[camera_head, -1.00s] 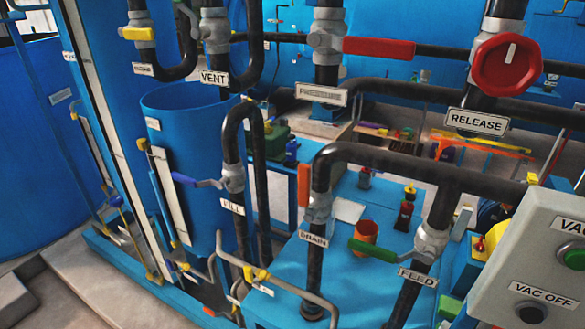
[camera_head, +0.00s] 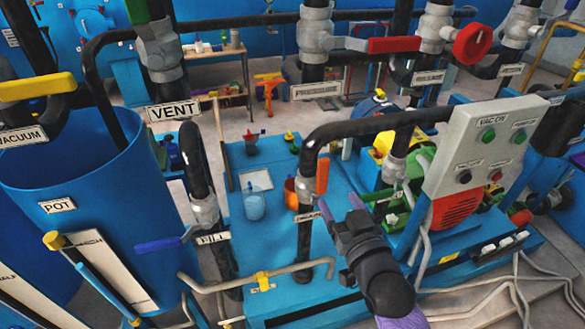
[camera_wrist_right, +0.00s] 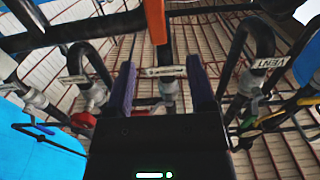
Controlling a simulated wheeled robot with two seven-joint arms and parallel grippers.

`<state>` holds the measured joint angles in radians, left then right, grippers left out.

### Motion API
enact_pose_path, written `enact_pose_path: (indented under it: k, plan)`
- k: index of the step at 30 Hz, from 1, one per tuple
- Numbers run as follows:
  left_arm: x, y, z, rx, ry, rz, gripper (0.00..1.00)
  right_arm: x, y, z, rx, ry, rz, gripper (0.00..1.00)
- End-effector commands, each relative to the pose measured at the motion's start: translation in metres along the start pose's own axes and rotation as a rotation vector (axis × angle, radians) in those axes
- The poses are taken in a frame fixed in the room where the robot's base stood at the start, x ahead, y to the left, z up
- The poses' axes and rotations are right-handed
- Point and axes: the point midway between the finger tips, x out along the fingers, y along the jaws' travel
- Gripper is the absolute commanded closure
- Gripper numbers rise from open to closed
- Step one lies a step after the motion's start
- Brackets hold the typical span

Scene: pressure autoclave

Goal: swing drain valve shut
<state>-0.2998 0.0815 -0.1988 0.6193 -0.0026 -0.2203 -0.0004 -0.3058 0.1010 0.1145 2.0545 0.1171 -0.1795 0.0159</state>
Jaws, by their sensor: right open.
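The drain valve's orange handle (camera_head: 322,176) stands upright along the dark drain pipe (camera_head: 305,245), above the DRAIN label (camera_head: 308,216), which is partly covered. My right gripper (camera_head: 350,215) is just right of this pipe in the head view, below the handle, and apart from it as far as I can see. In the right wrist view the purple fingers of my right gripper (camera_wrist_right: 162,78) are spread with nothing held between them. An orange bar, which looks like the drain handle (camera_wrist_right: 155,20), shows at the top, beyond the fingertips. My left gripper is not in view.
The fill valve's blue handle (camera_head: 160,243) and the blue pot (camera_head: 120,190) are at the left. A grey control box (camera_head: 480,145) stands at the right. A dark pipe (camera_head: 380,122) arches above my right gripper. An orange cup (camera_head: 291,193) stands behind the drain pipe.

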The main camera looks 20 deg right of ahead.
Motion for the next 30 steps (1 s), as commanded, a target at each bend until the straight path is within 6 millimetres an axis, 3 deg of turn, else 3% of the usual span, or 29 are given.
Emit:
enact_pose_path:
  k: [4,9,15,26,30]
  plan:
    - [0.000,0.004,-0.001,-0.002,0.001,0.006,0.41,0.017,0.000,-0.002,0.000,0.005,0.000,0.29]
    - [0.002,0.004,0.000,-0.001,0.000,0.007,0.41,0.056,0.000,-0.002,0.000,0.006,0.000,0.29]
    - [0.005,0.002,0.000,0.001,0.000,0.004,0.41,0.089,0.000,-0.001,-0.001,0.003,0.000,0.29]
    - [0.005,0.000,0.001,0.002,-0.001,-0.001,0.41,0.099,0.000,-0.001,-0.001,0.001,0.000,0.29]
    - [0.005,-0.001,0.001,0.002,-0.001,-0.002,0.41,0.099,0.000,-0.001,0.000,0.001,0.000,0.57]
